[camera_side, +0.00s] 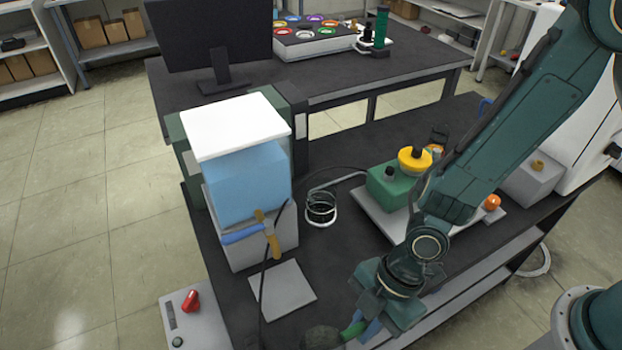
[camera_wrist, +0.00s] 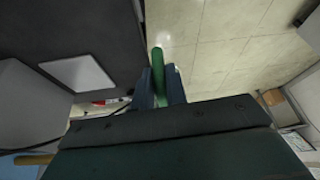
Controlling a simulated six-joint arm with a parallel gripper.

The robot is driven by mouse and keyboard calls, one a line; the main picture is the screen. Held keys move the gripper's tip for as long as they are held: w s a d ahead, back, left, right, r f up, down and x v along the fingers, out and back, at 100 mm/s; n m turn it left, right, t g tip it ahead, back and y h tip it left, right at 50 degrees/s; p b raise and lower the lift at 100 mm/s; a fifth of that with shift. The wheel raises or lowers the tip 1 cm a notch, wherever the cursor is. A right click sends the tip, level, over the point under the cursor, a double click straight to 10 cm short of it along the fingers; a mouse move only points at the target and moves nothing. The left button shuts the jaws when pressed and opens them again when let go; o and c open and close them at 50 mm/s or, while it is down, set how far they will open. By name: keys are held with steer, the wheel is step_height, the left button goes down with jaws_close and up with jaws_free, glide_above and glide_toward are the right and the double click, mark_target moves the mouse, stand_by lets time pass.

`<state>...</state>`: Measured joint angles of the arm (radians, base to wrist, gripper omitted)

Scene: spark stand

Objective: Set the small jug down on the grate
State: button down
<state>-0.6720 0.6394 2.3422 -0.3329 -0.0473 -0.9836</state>
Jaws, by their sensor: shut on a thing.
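My gripper (camera_side: 364,329) is low at the front edge of the bench in the side view. It is shut on a green-handled thing (camera_side: 352,330) with a dark, rounded end (camera_side: 321,338). The handle also shows between my fingers in the wrist view (camera_wrist: 158,62). I cannot tell whether this thing is the small jug. No clear grate shows. A pale flat square plate (camera_side: 283,290) lies on the bench left of my gripper, apart from it; it also shows in the wrist view (camera_wrist: 78,73).
A white-topped box with a blue front (camera_side: 245,180) stands behind the plate, a tan-handled tool (camera_side: 272,240) at its front. A wire ring holder (camera_side: 320,207) stands right of it. A green block with a yellow top (camera_side: 395,187) is near my arm. A red-knobbed panel (camera_side: 193,318) is front left.

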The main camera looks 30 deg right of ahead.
steer(key=w, duration=1.3)
steer(key=shift+w, duration=0.2)
steer(key=w, duration=0.4)
steer(key=shift+f, duration=0.15)
steer(key=shift+s+f, duration=0.1)
steer(key=shift+f, duration=0.5)
steer(key=shift+f, duration=0.15)
steer(key=c, duration=1.4)
jaws_free()
